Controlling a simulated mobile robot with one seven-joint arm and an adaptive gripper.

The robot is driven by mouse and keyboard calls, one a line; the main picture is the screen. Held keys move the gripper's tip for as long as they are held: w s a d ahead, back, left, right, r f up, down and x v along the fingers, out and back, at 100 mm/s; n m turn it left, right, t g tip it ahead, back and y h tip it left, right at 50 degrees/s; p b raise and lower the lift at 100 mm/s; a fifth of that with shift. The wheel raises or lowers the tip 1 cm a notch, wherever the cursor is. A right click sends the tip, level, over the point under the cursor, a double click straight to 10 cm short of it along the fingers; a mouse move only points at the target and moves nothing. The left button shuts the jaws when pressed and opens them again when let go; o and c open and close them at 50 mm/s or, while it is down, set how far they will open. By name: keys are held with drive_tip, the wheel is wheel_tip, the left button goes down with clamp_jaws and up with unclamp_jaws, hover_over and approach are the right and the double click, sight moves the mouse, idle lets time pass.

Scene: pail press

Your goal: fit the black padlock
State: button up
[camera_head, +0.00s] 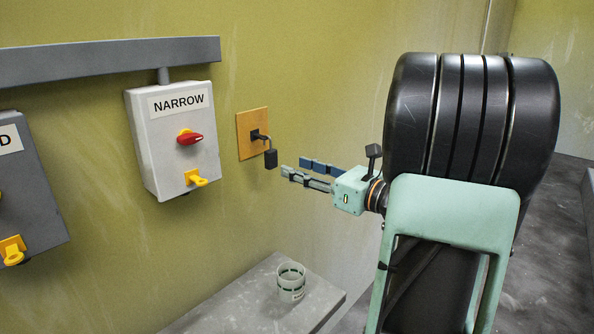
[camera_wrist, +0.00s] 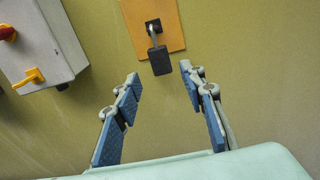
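The black padlock (camera_head: 270,158) hangs by its shackle from a dark hook on a wooden board (camera_head: 246,140) on the wall. In the wrist view the padlock (camera_wrist: 160,60) hangs ahead of my gripper, near the middle, just beyond the fingertips. My gripper (camera_head: 298,169) is to the right of the padlock, pointing at it. In the wrist view its two blue-padded fingers (camera_wrist: 160,72) are wide apart with nothing between them. The grey switch box labelled NARROW (camera_head: 172,140) is left of the board, with a red rotary handle (camera_head: 190,138) and a yellow hasp tab (camera_head: 196,179) below it.
A darker grey box (camera_head: 28,205) with a yellow tab is at the far left. A grey conduit (camera_head: 110,60) runs above the boxes. A pale cup with green bands (camera_head: 291,283) stands on a grey ledge (camera_head: 240,305) below. The air before the wall is clear.

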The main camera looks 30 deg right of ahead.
sight(274, 159)
drive_tip(key=x, duration=0.7)
drive_tip(key=shift+w+a, duration=0.15)
drive_tip(key=shift+w, duration=0.15)
drive_tip(key=shift+c, duration=0.9)
clamp_jaws()
drive_tip(key=shift+r, duration=0.1)
wheel_tip(274, 159, up, 7)
drive_tip(key=p, duration=0.5)
drive_tip(key=shift+r, duration=0.15)
